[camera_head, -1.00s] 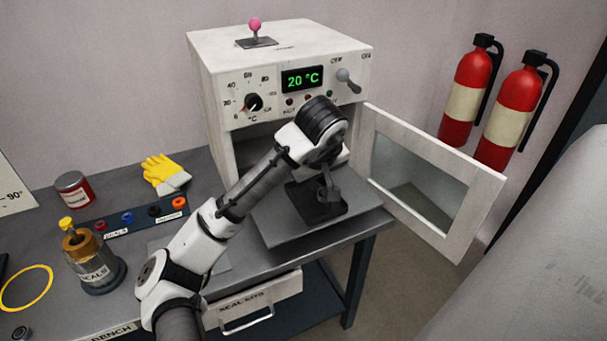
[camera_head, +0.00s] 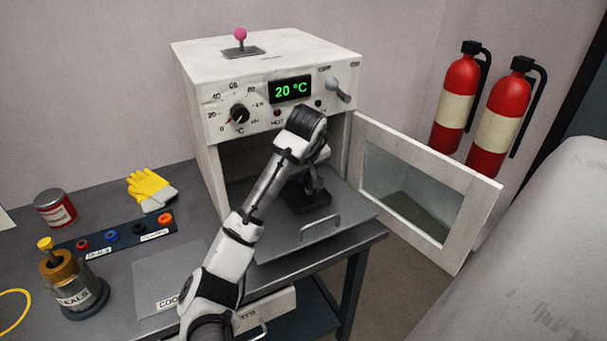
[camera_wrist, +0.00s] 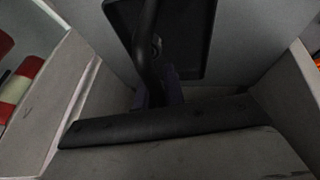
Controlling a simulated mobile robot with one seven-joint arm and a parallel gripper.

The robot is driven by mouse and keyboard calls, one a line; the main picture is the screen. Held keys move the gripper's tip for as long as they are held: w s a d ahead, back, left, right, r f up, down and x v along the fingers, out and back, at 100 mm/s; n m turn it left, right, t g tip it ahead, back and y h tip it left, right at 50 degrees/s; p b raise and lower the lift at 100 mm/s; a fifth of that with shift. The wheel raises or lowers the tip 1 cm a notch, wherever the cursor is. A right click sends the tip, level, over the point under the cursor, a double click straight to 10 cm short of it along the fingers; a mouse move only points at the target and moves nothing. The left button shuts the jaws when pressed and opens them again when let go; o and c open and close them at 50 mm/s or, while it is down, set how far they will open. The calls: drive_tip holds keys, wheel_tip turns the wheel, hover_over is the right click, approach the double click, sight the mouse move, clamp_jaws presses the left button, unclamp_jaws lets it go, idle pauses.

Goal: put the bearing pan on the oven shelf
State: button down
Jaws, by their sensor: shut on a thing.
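The bearing pan is a small black square pan (camera_head: 303,201) with an upright handle. It is over the grey pulled-out oven shelf (camera_head: 278,240), near the oven mouth. I cannot tell whether its base touches the shelf. My gripper (camera_head: 314,182) is shut on the pan's handle from above, its jaws partly hidden by my wrist. In the wrist view the dark pan (camera_wrist: 188,40) and its curved handle (camera_wrist: 146,45) show at the top; the jaws are not clear there. The white oven (camera_head: 205,110) reads 20 °C, and its door (camera_head: 465,225) is open to the right.
A metal handle (camera_head: 320,228) stands at the shelf's front. The open door bounds the right side. Yellow gloves (camera_head: 150,188), a seal rack (camera_head: 125,235), a red can (camera_head: 55,212) and a seals jar (camera_head: 72,285) are on the bench at left. Below, a drawer (camera_head: 266,308) is partly open.

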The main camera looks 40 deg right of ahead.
sight(304, 184)
drive_tip(key=shift+w+d+f+p, duration=0.45)
drive_tip(key=shift+w+d+f, duration=0.4)
drive_tip(key=shift+w, duration=0.2)
drive_tip(key=shift+w+d+f, duration=0.2)
drive_tip(key=shift+w+f, duration=0.1)
drive_tip(key=shift+f, duration=0.05)
drive_tip(key=shift+f, duration=0.2)
drive_tip(key=c, duration=1.5)
unclamp_jaws()
drive_tip(key=b+v, duration=0.1)
drive_tip(key=v, duration=1)
drive_tip(key=shift+d, duration=0.1)
drive_tip(key=shift+s+a+r, duration=0.2)
drive_tip(key=shift+s+r, duration=0.1)
drive_tip(key=shift+r, duration=0.3)
